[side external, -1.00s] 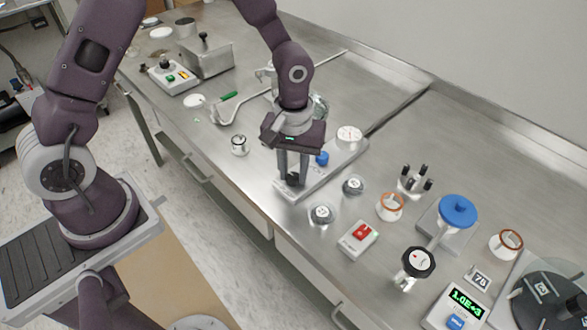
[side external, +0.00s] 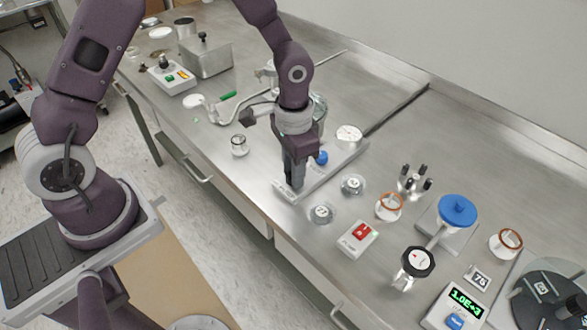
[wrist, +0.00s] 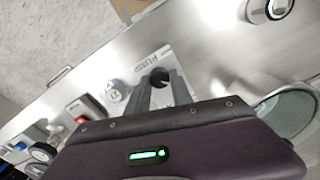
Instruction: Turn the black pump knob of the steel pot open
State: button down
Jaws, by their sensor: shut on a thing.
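The black pump knob (wrist: 160,76) stands on a grey plate lettered PUMP (wrist: 150,62) in the wrist view. My gripper (wrist: 161,86) points down with its two fingers on either side of the knob, shut on it. In the side view my gripper (side external: 292,180) is at the near end of the long grey plate (side external: 318,179), and the fingers hide the knob. A round steel vessel (side external: 320,108), likely the pot, is partly hidden behind my wrist. It also shows at the right of the wrist view (wrist: 288,112).
On the same plate are a blue knob (side external: 321,158) and a white gauge (side external: 349,134). Close to the right are small clear-rimmed fittings (side external: 321,214), a red-switch box (side external: 358,238) and an orange-ringed part (side external: 390,206). A small round fitting (side external: 240,145) stands at left.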

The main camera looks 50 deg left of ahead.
jog(key=m, duration=0.4)
jog(key=shift+m, duration=1.8)
jog(key=shift+d, duration=0.1)
jog(key=c, duration=1.1)
grip_release()
notch_tip(320, 180, up, 7)
jog(key=shift+r, duration=0.1)
